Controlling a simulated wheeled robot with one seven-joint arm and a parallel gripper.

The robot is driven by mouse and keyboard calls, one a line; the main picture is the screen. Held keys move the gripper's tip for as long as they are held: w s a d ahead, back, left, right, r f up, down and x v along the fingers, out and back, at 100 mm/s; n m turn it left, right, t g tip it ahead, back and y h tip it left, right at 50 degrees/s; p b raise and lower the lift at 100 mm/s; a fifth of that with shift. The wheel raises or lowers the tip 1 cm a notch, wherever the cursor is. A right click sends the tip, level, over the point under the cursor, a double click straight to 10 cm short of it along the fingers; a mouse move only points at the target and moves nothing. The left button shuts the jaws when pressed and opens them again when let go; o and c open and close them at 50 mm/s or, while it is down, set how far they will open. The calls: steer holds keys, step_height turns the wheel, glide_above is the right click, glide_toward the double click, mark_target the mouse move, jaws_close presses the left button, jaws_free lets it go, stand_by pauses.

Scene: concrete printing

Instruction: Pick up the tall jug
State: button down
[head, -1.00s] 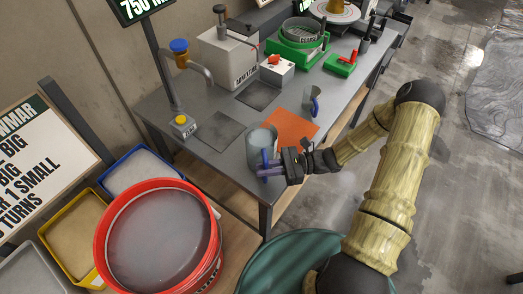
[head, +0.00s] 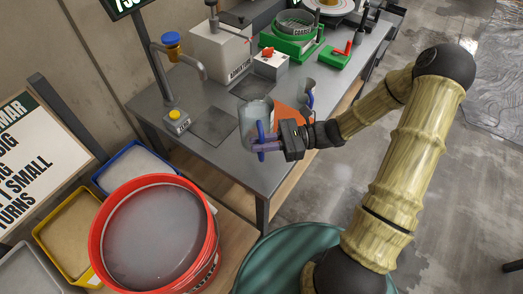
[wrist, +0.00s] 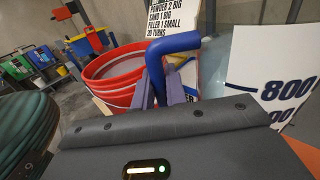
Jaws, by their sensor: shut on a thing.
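The tall jug (head: 255,113) is a clear, greyish vessel with a blue handle. My gripper (head: 264,145) is shut on that handle, with its fingers on either side of it. The jug is upright and appears raised above the grey table (head: 226,159) near its front corner. In the wrist view the blue handle (wrist: 156,72) rises between my fingers. The jug's white scale panel marked 800 (wrist: 262,75) fills the right side. The jug's underside is hidden in both views.
A smaller jug with a blue handle (head: 309,92) stands behind, by an orange mat (head: 286,117). A tap (head: 185,60), a white box (head: 221,55) and green equipment (head: 293,45) stand farther back. A red bucket (head: 96,222) stands at front left.

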steer(key=shift+r, duration=0.55)
stand_by(0.4)
